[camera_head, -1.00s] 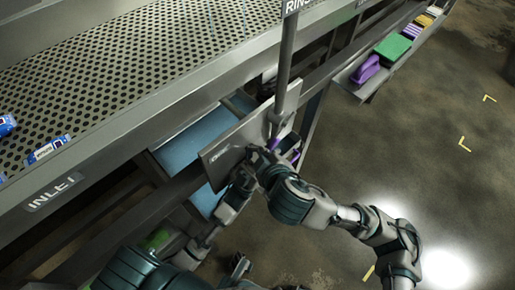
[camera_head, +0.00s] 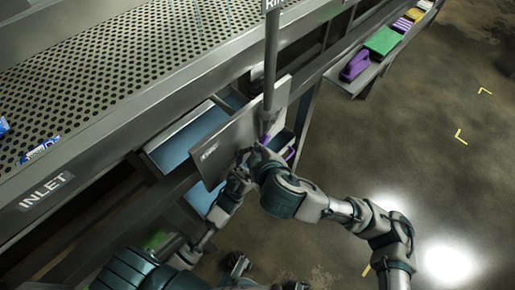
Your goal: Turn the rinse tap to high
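A grey vertical post (camera_head: 271,65) carries a partly cut-off sign (camera_head: 272,4) at the top edge, of which only the first letters show. The post comes down in front of a grey metal panel (camera_head: 240,128). A small purple part (camera_head: 265,138) shows at the post's foot; I cannot tell whether it is the tap's handle. My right gripper (camera_head: 250,155) is at the panel's lower right, just below the purple part. Its fingers are small and partly hidden, so contact is unclear. My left gripper (camera_head: 239,178) is just below it, against the panel's lower edge in the picture.
A perforated metal table (camera_head: 110,70) with an INLET label (camera_head: 47,190) fills the upper left. Blue trays (camera_head: 190,137) sit under it. A shelf at the upper right holds a purple item (camera_head: 355,65) and a green block (camera_head: 382,41). The floor (camera_head: 440,110) at right is clear.

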